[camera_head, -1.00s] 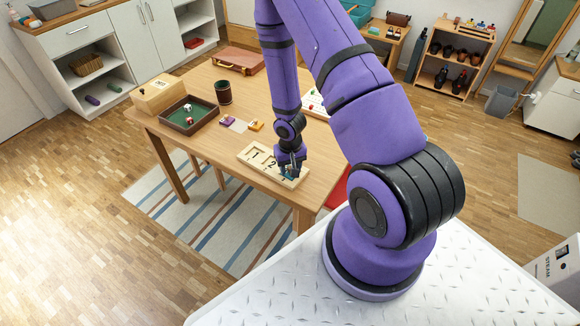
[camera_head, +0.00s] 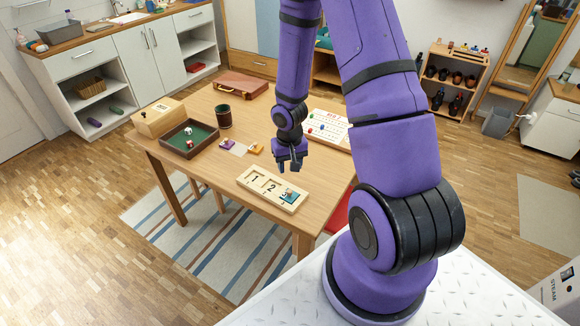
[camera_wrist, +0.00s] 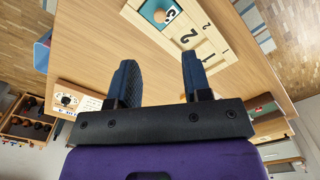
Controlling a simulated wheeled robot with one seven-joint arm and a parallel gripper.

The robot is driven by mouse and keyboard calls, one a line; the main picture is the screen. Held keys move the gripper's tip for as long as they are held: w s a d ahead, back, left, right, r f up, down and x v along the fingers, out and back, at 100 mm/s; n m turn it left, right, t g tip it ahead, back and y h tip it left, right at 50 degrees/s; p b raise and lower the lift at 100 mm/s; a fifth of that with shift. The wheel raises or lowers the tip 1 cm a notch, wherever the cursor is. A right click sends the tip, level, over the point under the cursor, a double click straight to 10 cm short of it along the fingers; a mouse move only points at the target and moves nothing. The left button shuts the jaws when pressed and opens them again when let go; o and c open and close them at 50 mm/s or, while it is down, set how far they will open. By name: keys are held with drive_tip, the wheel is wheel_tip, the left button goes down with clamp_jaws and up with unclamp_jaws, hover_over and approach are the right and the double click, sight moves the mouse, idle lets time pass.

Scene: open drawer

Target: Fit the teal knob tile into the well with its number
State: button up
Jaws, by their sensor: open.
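The teal knob tile (camera_head: 289,195) lies in the right-hand well of the pale wooden number board (camera_head: 263,197). Wells with a 1 and a 2 show to its left. The tile also shows in the wrist view (camera_wrist: 149,10), with a 3 and its knob, cut by the top edge. It looks flat in the well, but I cannot tell if it is fully seated. My gripper (camera_head: 290,168) hangs above the table beyond the board, apart from the tile. In the wrist view my gripper (camera_wrist: 160,76) has its fingers apart with nothing between them.
A purple tile (camera_head: 228,144) and an orange tile (camera_head: 255,149) lie farther back. A green-lined tray (camera_head: 189,153), a dark cup (camera_head: 223,117), a wooden box (camera_head: 159,116) and a brown case (camera_head: 241,84) stand left and behind. A white game board (camera_head: 328,128) lies right of my gripper.

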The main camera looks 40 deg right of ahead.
drive_tip(key=s+a+r+n+t+h, duration=0.1)
drive_tip(key=a+r, duration=0.1)
drive_tip(key=r, duration=1.1)
drive_tip(key=s+a+r+n+t+h, duration=0.1)
drive_tip(key=a+r+t, duration=0.1)
drive_tip(key=r, duration=1.1)
drive_tip(key=s+a+r+n+t+y, duration=0.1)
drive_tip(key=s+a+r, duration=0.2)
drive_tip(key=s+r, duration=0.4)
drive_tip(key=s+a+r+n+t+y, duration=0.1)
drive_tip(key=s+a+r, duration=0.2)
drive_tip(key=s+r, duration=0.4)
drive_tip(key=s, duration=0.2)
drive_tip(key=shift+s+a+r, duration=0.3)
drive_tip(key=shift+a+r, duration=0.1)
